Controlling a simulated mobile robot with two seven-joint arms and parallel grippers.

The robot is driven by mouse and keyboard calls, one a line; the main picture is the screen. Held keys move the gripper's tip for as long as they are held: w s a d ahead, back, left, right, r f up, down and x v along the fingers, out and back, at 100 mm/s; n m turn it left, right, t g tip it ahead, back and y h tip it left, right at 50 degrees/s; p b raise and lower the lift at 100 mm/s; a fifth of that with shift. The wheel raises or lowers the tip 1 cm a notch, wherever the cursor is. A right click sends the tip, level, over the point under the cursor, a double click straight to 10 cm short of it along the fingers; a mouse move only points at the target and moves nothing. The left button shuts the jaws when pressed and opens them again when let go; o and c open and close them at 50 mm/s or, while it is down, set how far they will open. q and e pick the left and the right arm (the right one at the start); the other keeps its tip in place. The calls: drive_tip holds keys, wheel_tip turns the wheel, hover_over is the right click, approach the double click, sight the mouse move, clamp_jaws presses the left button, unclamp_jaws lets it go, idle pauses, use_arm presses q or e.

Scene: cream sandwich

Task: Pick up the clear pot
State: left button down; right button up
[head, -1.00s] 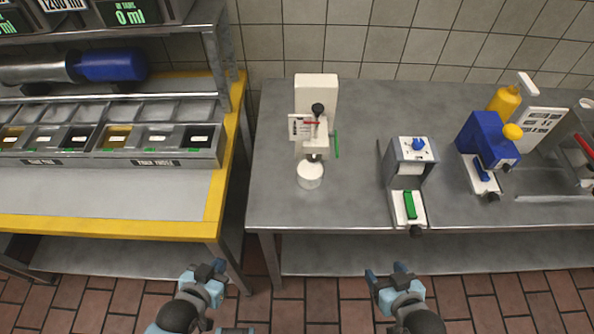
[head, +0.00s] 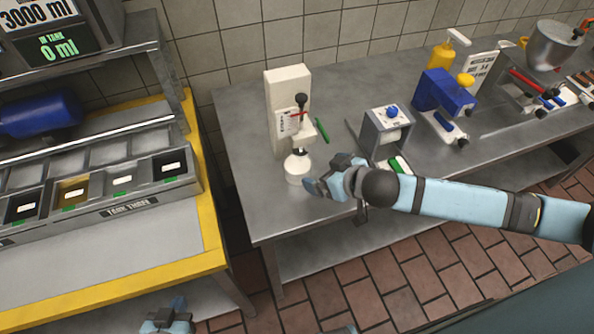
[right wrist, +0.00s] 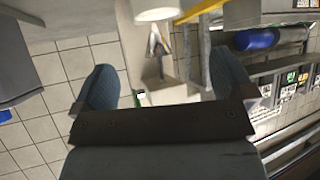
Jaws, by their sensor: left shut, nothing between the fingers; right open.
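A small whitish round pot (head: 297,172) stands upright at the foot of a white dispenser (head: 286,95) on the grey table; I take it for the clear pot. In the right wrist view the pot (right wrist: 157,9) is at the top edge, past the open fingers and cut off by the frame. My right gripper (head: 318,186) is at the pot's right side, open and empty; its fingers also frame the right wrist view (right wrist: 166,84). Whether a finger touches the pot I cannot tell. My left gripper (head: 177,306) is shut and empty at the bottom edge of the head view.
A grey device with a blue knob (head: 386,130) stands close behind my right forearm. A blue machine (head: 440,98) and a yellow bottle (head: 442,58) are further right. A bin rack (head: 130,207) is on the yellow-edged table at left. A gap separates the two tables.

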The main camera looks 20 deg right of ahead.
approach(289, 162)
drive_tip(key=shift+p+x, duration=0.7)
drive_tip(key=shift+x, duration=1.95)
drive_tip(key=shift+s+d+f, duration=0.1)
drive_tip(key=shift+d, duration=0.1)
drive_tip(key=c, duration=0.9)
